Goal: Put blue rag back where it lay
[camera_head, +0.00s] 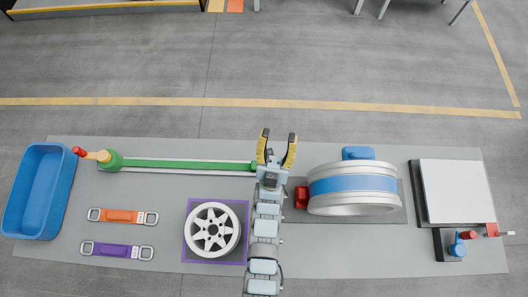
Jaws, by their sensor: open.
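No blue rag can be made out for certain. A small blue piece (358,153) shows behind the silver drum with a wide blue band (353,184), right of the middle; I cannot tell whether it is a rag or a part. My gripper (278,137) is open, with its two yellow and dark fingers apart and nothing seen between them. It is above the back middle of the grey work surface (330,241), left of the drum and apart from the blue piece. My arm hides a strip of the surface.
A blue bin (62,191) stands far left. A green rail (190,165) runs along the back left. Orange (119,216) and purple (111,250) handled pieces lie nearby. A white-topped block (455,190) stands right.

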